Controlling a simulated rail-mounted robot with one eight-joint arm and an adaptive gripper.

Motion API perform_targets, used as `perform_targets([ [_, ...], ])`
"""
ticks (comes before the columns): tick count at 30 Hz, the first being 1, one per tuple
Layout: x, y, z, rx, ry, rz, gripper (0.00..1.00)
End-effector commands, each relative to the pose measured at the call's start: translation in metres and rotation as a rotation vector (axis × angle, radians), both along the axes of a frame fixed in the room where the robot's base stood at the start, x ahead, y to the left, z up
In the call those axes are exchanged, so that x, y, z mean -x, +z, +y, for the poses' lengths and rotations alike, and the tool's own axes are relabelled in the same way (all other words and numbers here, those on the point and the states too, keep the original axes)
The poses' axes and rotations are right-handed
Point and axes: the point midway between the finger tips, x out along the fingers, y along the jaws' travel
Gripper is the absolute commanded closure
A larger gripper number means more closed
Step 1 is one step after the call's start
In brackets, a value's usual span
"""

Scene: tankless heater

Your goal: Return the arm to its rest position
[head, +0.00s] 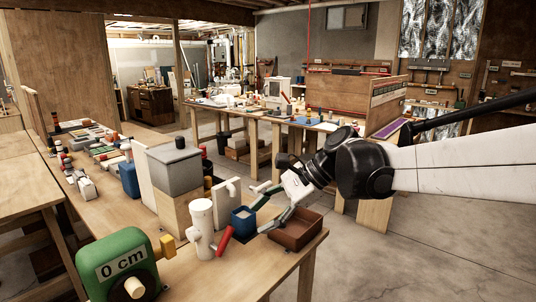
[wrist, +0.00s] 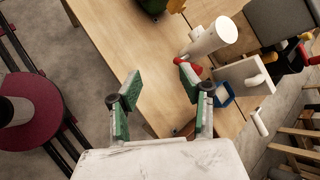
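My gripper (head: 256,210) is at the end of my arm, which reaches in from the right in the head view. It is over the front end of the wooden workbench (head: 175,204), near a blue open box (head: 243,220) and a brown tray (head: 297,232). In the wrist view my gripper (wrist: 158,76) has its two green-padded fingers spread apart, with only bench top and floor showing between them. A white pipe fitting (head: 202,228) with a red handle (head: 225,240) stands close by; in the wrist view the handle shows beside the right fingertip.
A green device marked "0 cm" (head: 118,266) sits at the bench's near left. A grey-topped block (head: 174,170) and a white panel (head: 227,193) stand behind the fitting. Concrete floor (head: 430,255) is open to the right of the bench. Another cluttered bench (head: 270,114) stands farther back.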

Motion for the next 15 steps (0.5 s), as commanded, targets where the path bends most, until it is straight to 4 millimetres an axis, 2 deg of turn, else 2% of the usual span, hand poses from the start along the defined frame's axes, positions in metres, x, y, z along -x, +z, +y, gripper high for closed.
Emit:
perform_targets([
  [1, 0.011, 0.001, -0.009, 0.036, 0.011, -0.048, 0.61],
  [15, 0.100, -0.016, -0.101, 0.458, 0.224, -0.498, 0.61],
])
